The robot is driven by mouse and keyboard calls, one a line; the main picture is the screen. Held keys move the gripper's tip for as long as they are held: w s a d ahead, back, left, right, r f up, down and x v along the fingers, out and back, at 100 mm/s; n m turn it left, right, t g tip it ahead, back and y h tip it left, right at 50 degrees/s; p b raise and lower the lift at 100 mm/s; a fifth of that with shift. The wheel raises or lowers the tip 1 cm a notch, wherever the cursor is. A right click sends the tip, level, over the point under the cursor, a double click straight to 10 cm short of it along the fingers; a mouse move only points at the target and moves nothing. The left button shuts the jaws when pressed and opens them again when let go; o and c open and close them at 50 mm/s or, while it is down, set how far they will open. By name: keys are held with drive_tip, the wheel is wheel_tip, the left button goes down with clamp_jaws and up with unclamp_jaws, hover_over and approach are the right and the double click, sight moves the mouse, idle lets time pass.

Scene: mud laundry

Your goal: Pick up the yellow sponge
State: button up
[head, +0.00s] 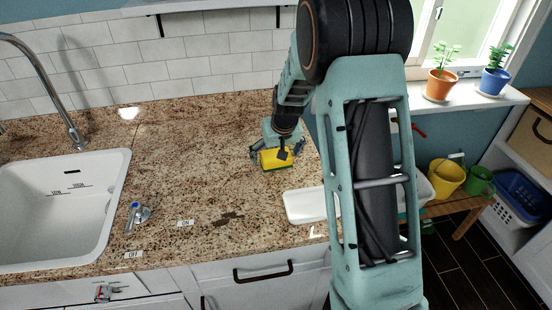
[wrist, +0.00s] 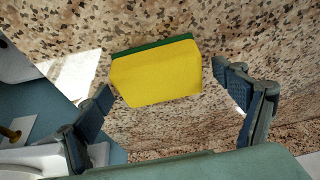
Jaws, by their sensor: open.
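The yellow sponge (head: 272,160) with a dark green underside lies on the speckled granite counter, right of the sink. In the wrist view the sponge (wrist: 158,76) shows as a yellow block with a green strip along its far edge. My gripper (head: 280,153) is over the sponge in the head view and partly covers it. In the wrist view my gripper (wrist: 165,92) is open, with one finger to the left and one to the right of the sponge. I see no clear contact between fingers and sponge.
A white tray (head: 304,206) lies near the counter's front edge, right of the sponge, partly behind my arm. A white sink (head: 120,165) with a tap is at the left. A small valve handle (head: 138,214) stands beside it. The counter between is mostly clear.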

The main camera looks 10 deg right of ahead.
sight(275, 151)
drive_tip(key=shift+c, duration=0.4)
drive_tip(key=c, duration=0.9)
drive_tip(key=shift+r, duration=0.1)
drive_tip(key=shift+c, duration=0.2)
drive_tip(key=shift+r, duration=0.45)
wheel_tip(275, 151, up, 2)
drive_tip(key=shift+r, duration=0.2)
drive_tip(key=s+a+r+b, duration=0.2)
drive_tip(key=s+a+r, duration=0.5)
drive_tip(key=s, duration=0.5)
wheel_tip(275, 151, up, 3)
drive_tip(key=shift+f, duration=0.2)
drive_tip(key=shift+s, duration=0.1)
